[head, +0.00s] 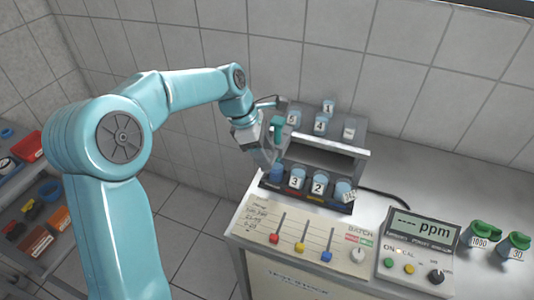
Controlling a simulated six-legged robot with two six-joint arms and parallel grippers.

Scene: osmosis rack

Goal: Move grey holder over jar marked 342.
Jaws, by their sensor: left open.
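My left gripper (275,152) is open at the left end of the rack, close to a teal upright piece (277,127). I cannot tell whether they touch. A jar with a blue body and a tilted label (344,191) stands at the right end of the rack's lower row. Its label is too small to read surely, but may be 342. Jars marked 3 (297,180) and 2 (319,184) stand beside it. I cannot pick out the grey holder surely; a dark grey piece (282,103) shows just above my gripper. My right gripper is not in view.
The rack's upper shelf (325,145) bears jars marked 6 (293,118), 4 (320,122) and 1 (328,105). A slider panel (300,237) and a ppm meter (418,248) are in front. The counter behind the meter is mostly clear.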

